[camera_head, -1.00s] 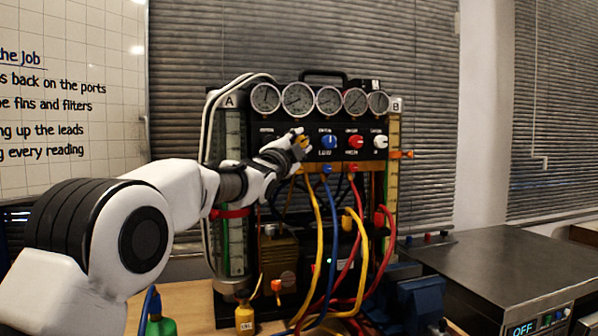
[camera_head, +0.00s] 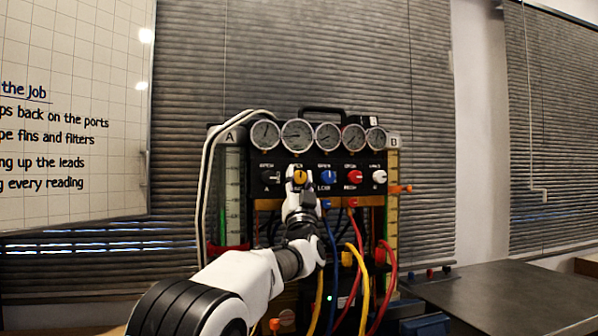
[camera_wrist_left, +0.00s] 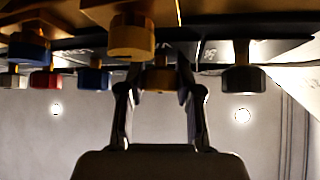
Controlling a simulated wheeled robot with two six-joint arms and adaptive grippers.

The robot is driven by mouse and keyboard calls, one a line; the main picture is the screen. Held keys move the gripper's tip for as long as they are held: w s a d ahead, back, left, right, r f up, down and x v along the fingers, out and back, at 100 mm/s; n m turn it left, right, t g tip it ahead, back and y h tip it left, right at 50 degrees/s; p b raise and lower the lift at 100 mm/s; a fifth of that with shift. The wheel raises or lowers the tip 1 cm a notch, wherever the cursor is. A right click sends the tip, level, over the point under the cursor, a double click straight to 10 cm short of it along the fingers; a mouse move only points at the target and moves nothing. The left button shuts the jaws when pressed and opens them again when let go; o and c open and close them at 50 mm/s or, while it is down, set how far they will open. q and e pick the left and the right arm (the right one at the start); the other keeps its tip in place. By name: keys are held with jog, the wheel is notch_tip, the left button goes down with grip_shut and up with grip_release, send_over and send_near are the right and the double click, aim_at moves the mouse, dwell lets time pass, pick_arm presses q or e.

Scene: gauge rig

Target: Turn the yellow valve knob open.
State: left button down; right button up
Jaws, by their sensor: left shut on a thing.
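The yellow valve knob (camera_head: 300,177) is on the black front panel of the gauge rig, between a black knob (camera_head: 270,177) and a blue knob (camera_head: 327,177). My left gripper (camera_head: 300,180) reaches up to it from below and is shut on it. In the left wrist view the yellow knob (camera_wrist_left: 160,79) sits between the two fingers of the left gripper (camera_wrist_left: 156,82), one on each side. The fingers hide parts of the knob's sides. My right gripper is not in view.
Red (camera_head: 354,177) and white (camera_head: 379,177) knobs are farther right. A row of gauges (camera_head: 327,136) is above. Yellow, blue and red hoses (camera_head: 386,290) hang below the panel. A brass-coloured fitting (camera_wrist_left: 132,37) is close above the gripper in the wrist view.

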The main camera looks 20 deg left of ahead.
pick_arm(q)
jog(key=shift+r+n+g+y+p, duration=0.15)
jog(key=shift+n+g+y+p, duration=0.3)
jog(key=shift+n+y, duration=0.75)
jog(key=c, duration=0.8)
grip_release()
jog(key=shift+o, duration=0.2)
jog(key=shift+f, duration=0.2)
jog(key=shift+s+d+f, duration=0.15)
jog(key=shift+f, duration=0.1)
jog(key=v, duration=0.6)
jog(key=shift+s+f, duration=0.25)
jog(key=shift+s, duration=0.05)
jog(key=shift+d, duration=0.1)
